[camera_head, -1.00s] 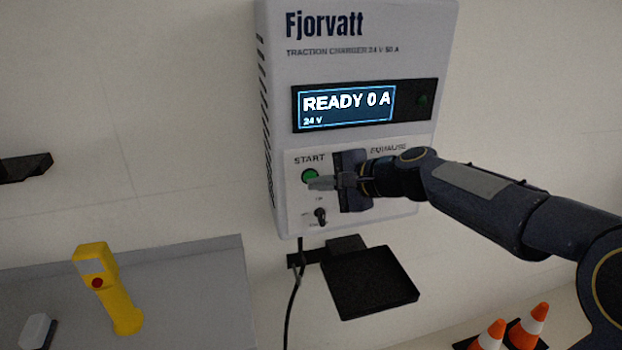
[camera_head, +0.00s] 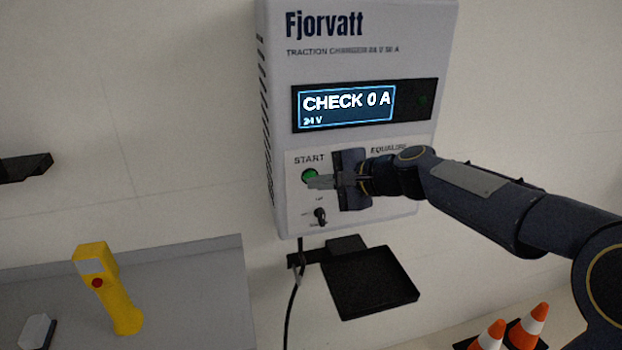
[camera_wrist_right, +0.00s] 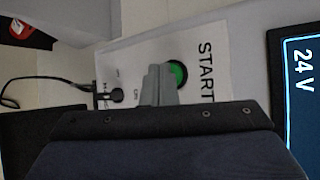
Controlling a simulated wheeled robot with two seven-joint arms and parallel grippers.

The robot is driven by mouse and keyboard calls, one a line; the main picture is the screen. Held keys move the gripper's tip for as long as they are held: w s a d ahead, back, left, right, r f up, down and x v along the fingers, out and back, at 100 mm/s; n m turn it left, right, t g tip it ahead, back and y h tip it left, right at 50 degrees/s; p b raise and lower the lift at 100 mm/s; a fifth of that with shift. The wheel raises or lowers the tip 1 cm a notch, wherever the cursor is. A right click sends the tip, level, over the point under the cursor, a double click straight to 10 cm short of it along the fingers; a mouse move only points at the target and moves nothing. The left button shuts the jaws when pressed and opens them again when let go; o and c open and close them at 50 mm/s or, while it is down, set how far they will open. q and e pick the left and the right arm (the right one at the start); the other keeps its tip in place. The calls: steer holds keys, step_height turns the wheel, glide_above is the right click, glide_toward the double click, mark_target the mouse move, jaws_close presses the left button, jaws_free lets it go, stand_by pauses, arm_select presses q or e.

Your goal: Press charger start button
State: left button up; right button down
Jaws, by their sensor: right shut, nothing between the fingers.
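The charger (camera_head: 360,65) is a light grey wall box marked Fjorvatt. Its display (camera_head: 346,105) reads "CHECK 0 A" and "24 V". The green start button (camera_head: 310,175) is below the START label; it also shows in the right wrist view (camera_wrist_right: 178,74). My right gripper (camera_head: 312,182) is shut and empty, its fingertips at the lower edge of the button. In the right wrist view the fingertips (camera_wrist_right: 160,72) overlap the button's edge; they appear to touch it. My left gripper is not in view.
A small toggle switch (camera_head: 320,216) sits below the button. A black tray (camera_head: 370,283) and a hanging cable (camera_head: 292,300) are below the charger. A yellow handheld device (camera_head: 108,290) stands on a grey surface (camera_head: 195,290) at left. Orange cones (camera_head: 533,322) stand at lower right.

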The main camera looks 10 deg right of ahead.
steer(key=shift+s, duration=0.7)
steer(key=s, duration=0.5)
steer(key=shift+d, duration=0.1)
stand_by(0.4)
steer(key=s+d+f+n+g+h, duration=0.2)
steer(key=s+f+n, duration=0.3)
steer(key=s, duration=0.8)
steer(key=s+d+f+n+g+h, duration=0.2)
steer(key=s+f+n, duration=0.4)
steer(key=s+f, duration=0.3)
steer(key=s, duration=0.4)
steer(key=shift+d+f+n+h, duration=0.3)
steer(key=shift+d+f+h, duration=0.05)
steer(key=shift+h, duration=0.05)
